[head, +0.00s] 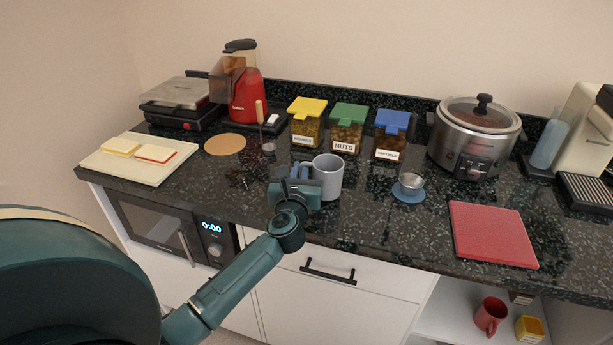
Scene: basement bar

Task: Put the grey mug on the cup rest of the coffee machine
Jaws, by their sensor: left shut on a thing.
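The grey mug (328,178) stands upright over the front middle of the dark counter. I cannot tell whether its base touches the counter. My left gripper (298,183) is at the mug's left side, shut on it where its handle shows. The coffee machine (582,125) is at the far right, cream coloured and partly cut off by the picture's edge. Its slatted cup rest (587,190) sits low at its front and looks empty. My right gripper is not in view.
A red board (492,234) and a slow cooker (476,135) lie between the mug and the machine. A small metal cup (411,182) sits on a blue coaster. Canisters with yellow (307,108), green and blue lids stand behind the mug. A red mug (490,315) is on the shelf below.

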